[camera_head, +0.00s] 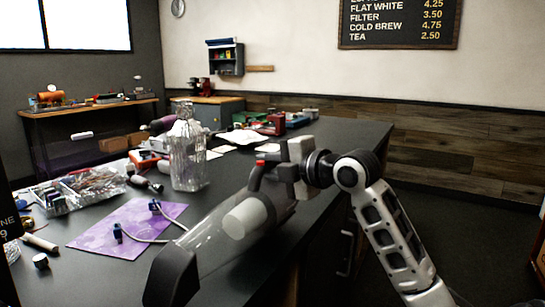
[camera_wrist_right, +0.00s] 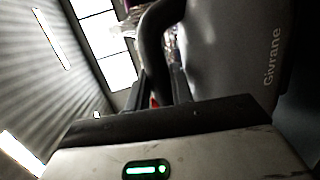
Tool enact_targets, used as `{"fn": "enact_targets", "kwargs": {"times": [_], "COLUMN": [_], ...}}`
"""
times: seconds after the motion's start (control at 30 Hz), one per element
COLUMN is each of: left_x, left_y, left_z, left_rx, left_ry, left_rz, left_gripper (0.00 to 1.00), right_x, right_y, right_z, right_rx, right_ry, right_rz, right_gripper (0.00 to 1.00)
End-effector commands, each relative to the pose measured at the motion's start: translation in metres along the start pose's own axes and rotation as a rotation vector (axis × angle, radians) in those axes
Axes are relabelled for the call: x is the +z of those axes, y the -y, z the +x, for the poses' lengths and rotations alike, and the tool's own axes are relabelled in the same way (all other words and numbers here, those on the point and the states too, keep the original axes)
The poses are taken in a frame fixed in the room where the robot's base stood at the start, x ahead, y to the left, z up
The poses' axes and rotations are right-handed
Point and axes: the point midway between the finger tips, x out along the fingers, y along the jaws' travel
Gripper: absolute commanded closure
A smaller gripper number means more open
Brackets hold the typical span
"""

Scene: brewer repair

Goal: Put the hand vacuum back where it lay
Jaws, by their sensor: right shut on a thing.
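The hand vacuum (camera_head: 222,228) has a clear dust bowl with a white filter inside, a dark nozzle at the lower left and a grey body with a red part. My right gripper (camera_head: 287,176) is shut on it at its rear end. The vacuum is tilted, nozzle toward the near left, over the near edge of the dark counter (camera_head: 345,133). I cannot tell whether it touches the counter. In the right wrist view its grey body (camera_wrist_right: 235,60) and dark handle (camera_wrist_right: 158,55) fill much of the picture. My left gripper is not in view.
A tall clear glass vessel (camera_head: 187,155) stands behind the vacuum. A purple mat (camera_head: 105,222) with a cable lies to the left. A tray of small parts (camera_head: 85,190) and scattered tools lie farther left. The counter's far right part looks clear.

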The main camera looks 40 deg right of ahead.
Motion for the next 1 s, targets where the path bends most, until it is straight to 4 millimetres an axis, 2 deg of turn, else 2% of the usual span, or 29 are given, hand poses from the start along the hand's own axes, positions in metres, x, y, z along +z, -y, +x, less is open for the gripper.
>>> {"fn": "enact_targets", "kwargs": {"times": [0.2,0.57,0.6,0.67,0.7,1.0], "left_x": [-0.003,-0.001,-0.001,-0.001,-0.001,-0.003], "left_y": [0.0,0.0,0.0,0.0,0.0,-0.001], "left_z": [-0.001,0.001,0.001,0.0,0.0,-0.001], "left_rx": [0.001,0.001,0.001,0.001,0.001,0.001], "left_ry": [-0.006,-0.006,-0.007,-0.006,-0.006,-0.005], "left_rz": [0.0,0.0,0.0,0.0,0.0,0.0], "left_gripper": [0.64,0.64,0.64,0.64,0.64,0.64], "right_x": [-0.001,-0.001,-0.001,-0.001,-0.001,-0.002], "right_y": [0.018,0.021,0.025,0.025,0.025,0.024], "right_z": [0.002,0.003,0.004,0.004,0.004,0.004], "right_rx": [0.012,0.01,-0.001,-0.001,-0.002,-0.007], "right_ry": [-0.002,-0.001,-0.002,-0.002,-0.003,-0.004], "right_rz": [0.004,0.002,0.0,0.001,0.001,0.004], "right_gripper": [1.0,1.0,0.75,0.58,0.56,0.56]}}
